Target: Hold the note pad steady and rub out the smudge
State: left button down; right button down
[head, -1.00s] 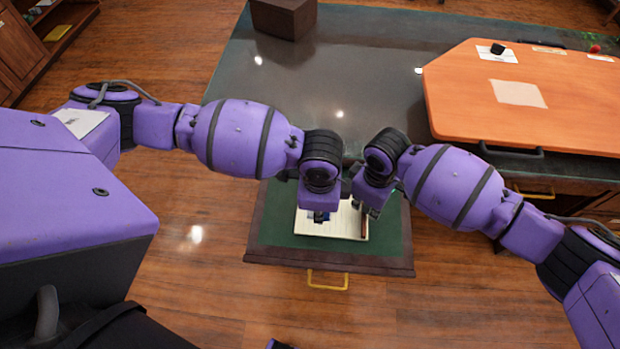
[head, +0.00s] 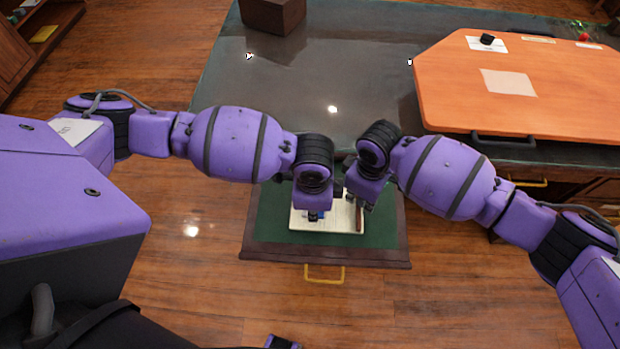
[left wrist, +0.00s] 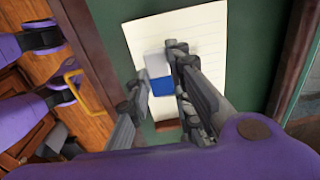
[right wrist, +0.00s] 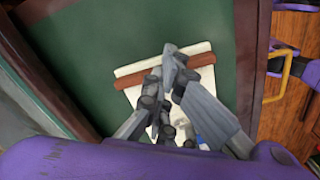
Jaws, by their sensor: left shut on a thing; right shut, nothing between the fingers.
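The cream ruled note pad (head: 338,222) lies in the green-lined open drawer, with a brown strip along its right edge in the head view. My left gripper (head: 314,215) is over the pad's left part, shut on a white-and-blue eraser (left wrist: 158,68); the eraser appears at or just above the page. My right gripper (head: 358,203) is shut and empty at the pad's right part. In the right wrist view its fingertips (right wrist: 174,62) are by the pad's brown-edged end; I cannot tell whether they press on it.
The drawer (head: 258,246) has a dark wooden rim and a yellow handle (head: 325,274). The dark desk top (head: 330,70) is behind, with a brown box (head: 273,15). An orange board (head: 560,95) lies at right. Green drawer lining is bare around the pad.

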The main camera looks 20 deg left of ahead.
aim_at(317, 224)
pick_arm(q)
jog(key=shift+f, duration=0.55)
jog(key=shift+w+a+f, duration=0.1)
jog(key=shift+w+a, duration=0.25)
jog(key=shift+w, duration=0.75)
jog(key=shift+w+a+f, duration=0.1)
jog(key=shift+w+a, duration=0.25)
jog(key=shift+w, duration=0.75)
jog(key=shift+w+a, duration=0.35)
jog(key=shift+w, duration=0.75)
jog(key=shift+w+r, duration=0.1)
jog(key=shift+w, duration=0.35)
jog(key=shift+s+d+f, duration=0.15)
jog(key=shift+s+d, duration=0.3)
jog(key=shift+s, duration=0.15)
jog(key=shift+s+d+f, duration=0.15)
jog(key=shift+s+d, duration=0.25)
jog(key=shift+s, duration=0.2)
jog(key=shift+s+d+f, duration=0.1)
jog(key=shift+s+d, duration=0.2)
jog(key=shift+s, duration=0.45)
jog(key=shift+s+d+r, duration=0.1)
jog(key=shift+s+d, duration=0.15)
jog(key=shift+s, duration=0.5)
jog(key=shift+s+d+f, duration=0.1)
jog(key=shift+s+d, duration=0.2)
jog(key=shift+s, duration=0.45)
jog(key=shift+s+d+f, duration=0.1)
jog(key=shift+s+d, duration=0.05)
jog(key=shift+s, duration=0.85)
